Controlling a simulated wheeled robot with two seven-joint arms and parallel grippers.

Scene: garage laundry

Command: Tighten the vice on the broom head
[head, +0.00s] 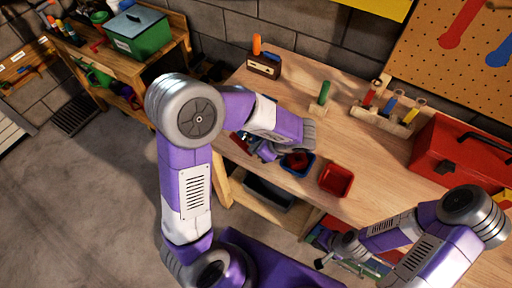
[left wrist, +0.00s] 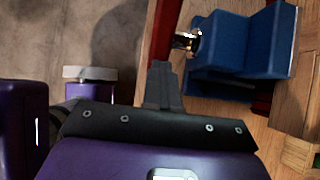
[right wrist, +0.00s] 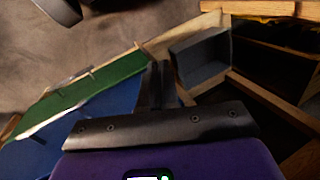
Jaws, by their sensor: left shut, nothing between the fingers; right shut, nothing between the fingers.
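The blue vice (left wrist: 238,50) shows at upper right in the left wrist view, with a shiny metal end (left wrist: 187,40) on its left side. Dark red parts show beside and below it; I cannot tell whether any of them is the broom head. My left gripper (left wrist: 162,72) is shut and empty, just left of the vice and apart from it in the picture. In the head view my left arm and gripper (head: 258,153) largely hide the vice at the bench's front edge. My right gripper (right wrist: 157,72) is shut and empty, low in front of the bench (head: 322,263).
The wooden workbench (head: 385,160) carries a blue bin (head: 311,168) with something red inside, a red bin (head: 336,180), a red toolbox (head: 440,150) and a rack of tools (head: 385,120). A grey bin (right wrist: 201,58) sits below the bench.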

